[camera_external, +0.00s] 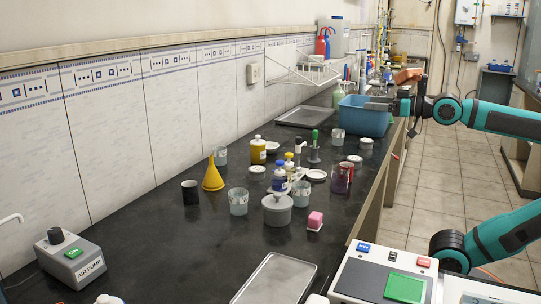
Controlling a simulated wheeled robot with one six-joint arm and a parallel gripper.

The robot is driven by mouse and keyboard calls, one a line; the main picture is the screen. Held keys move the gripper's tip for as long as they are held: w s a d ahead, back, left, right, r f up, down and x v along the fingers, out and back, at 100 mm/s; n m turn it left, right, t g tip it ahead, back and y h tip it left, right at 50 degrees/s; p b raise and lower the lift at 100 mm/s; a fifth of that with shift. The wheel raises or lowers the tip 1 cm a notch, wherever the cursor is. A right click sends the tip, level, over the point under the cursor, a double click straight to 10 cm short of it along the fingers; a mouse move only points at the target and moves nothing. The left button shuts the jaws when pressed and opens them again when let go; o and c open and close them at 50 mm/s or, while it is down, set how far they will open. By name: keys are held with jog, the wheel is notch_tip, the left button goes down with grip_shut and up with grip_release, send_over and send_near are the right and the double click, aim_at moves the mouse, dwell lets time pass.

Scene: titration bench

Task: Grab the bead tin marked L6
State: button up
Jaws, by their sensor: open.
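No marking L6 can be read at this size, so I cannot tell which thing is the bead tin. Several small round, pale-lidded things lie on the dark bench, among them one at the back (366,143), one at the right (355,160), one in the middle (318,175) and one at the left (257,172). A larger grey lidded pot (277,212) stands nearer. My gripper (374,104) is open, at the blue tub's upper right, well behind and above most of these. Whether it touches the tub is unclear.
The blue tub (364,122) stands at the back right. A metal tray (275,280) lies in front.

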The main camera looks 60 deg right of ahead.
jog(key=w+d+f+m+g+h, duration=0.1)
jog(key=w+d+m+g+h, duration=0.1)
jog(key=w+d+g, duration=0.3)
jog(key=m+g+y, duration=0.2)
jog(key=m+g, duration=0.4)
jog(key=g, duration=0.6)
send_over(366, 140)
notch_tip(366, 140, down, 6)
jog(key=f, duration=0.1)
notch_tip(366, 140, down, 17)
jog(key=shift+s+r, duration=0.1)
jog(key=shift+r, duration=0.05)
jog(key=c, duration=1.1)
jog(key=shift+o, duration=0.2)
jog(key=shift+r, duration=0.15)
